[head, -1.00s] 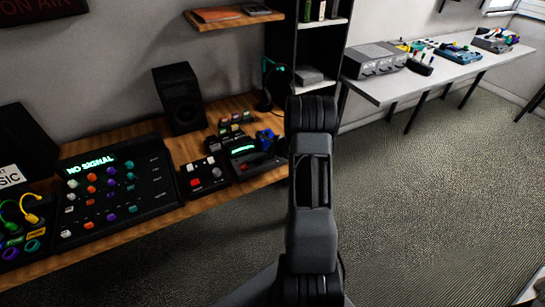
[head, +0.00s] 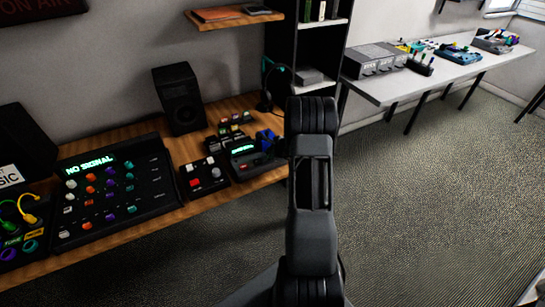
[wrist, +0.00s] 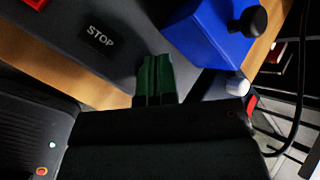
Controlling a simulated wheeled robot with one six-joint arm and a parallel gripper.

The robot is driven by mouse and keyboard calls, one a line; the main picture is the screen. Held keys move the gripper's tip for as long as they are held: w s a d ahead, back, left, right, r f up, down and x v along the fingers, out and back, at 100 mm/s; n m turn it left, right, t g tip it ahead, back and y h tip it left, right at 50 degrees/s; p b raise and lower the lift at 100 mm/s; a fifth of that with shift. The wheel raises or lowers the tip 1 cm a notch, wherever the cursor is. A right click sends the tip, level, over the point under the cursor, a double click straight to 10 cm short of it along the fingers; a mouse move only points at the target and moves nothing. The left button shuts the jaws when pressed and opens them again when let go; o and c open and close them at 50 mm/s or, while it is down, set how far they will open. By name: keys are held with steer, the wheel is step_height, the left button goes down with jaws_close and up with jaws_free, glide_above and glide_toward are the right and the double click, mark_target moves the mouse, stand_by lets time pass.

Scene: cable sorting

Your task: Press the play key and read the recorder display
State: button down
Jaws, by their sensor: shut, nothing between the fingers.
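The recorder (head: 240,162) is a dark unit near the desk's right end in the head view, with a small lit green display whose text is too small to read. In the wrist view its grey top (wrist: 75,42) shows a dark STOP label, with a red part (wrist: 32,10) at the upper left edge. I cannot make out a play label. My gripper (wrist: 155,62) has dark green fingers, shut and empty, with their tips over or at the edge of the grey top, below and right of STOP. Contact cannot be told. My arm hides part of the head view.
A blue box (wrist: 205,40) with a black knob stands close right of my fingers. A button box (head: 204,176) and a mixer (head: 115,190) reading NO SIGNAL stand left of the recorder. A speaker (head: 178,98) is behind. A white table (head: 440,80) holds gear at the right.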

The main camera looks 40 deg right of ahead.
steer(key=shift+f, duration=0.15)
stand_by(0.5)
steer(key=shift+r, duration=0.8)
steer(key=shift+r+p, duration=0.1)
steer(key=shift+p, duration=0.2)
steer(key=shift+r+p, duration=1.6)
steer(key=shift+r, duration=0.85)
